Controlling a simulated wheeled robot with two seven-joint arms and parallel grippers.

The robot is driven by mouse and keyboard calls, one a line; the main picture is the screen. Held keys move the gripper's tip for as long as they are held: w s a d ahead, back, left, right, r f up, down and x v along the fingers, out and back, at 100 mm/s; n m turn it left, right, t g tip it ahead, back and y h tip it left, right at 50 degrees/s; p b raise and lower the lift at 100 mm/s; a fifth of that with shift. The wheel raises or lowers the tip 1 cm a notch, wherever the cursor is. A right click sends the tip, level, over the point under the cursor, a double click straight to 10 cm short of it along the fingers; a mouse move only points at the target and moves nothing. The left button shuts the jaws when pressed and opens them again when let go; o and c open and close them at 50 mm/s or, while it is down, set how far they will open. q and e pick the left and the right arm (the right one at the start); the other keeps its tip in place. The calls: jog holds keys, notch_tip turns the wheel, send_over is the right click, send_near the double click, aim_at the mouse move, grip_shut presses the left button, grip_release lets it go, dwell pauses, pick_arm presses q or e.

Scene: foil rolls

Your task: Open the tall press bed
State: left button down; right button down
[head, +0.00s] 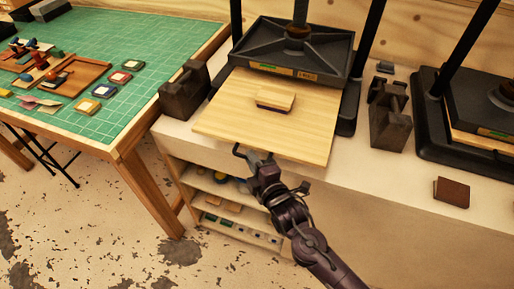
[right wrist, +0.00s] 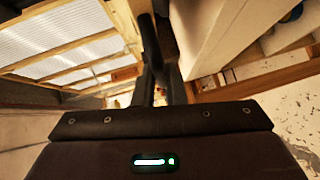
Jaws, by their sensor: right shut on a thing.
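The tall press has a black upper plate (head: 330,42) with ribs, held between dark posts. Its pale wooden bed (head: 225,112) sticks out toward me from under the plate. A small wooden block (head: 275,99) lies on the bed. My right gripper (head: 257,160) is at the middle of the bed's front edge, shut on a dark handle (head: 239,151) there; the grip itself is mostly hidden. In the right wrist view, the gripper's dark fingers (right wrist: 162,88) are close together around a dark bar. My left gripper is not in view.
A dark metal weight (head: 184,92) stands left of the bed and another (head: 389,125) stands right of it. A second, lower press (head: 470,105) is at the right. A green-topped table (head: 140,40) is at the left. Open shelves (head: 225,208) lie below the bed.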

jog(key=shift+s+a+f, duration=0.1)
jog(key=shift+s+a, duration=0.1)
jog(key=shift+s, duration=0.5)
jog(key=c, duration=1.5)
grip_release()
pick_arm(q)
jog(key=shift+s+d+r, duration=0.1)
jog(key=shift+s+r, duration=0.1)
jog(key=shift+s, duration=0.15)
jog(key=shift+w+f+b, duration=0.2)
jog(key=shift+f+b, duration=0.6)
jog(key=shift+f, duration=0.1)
pick_arm(e)
jog(key=v, duration=0.8)
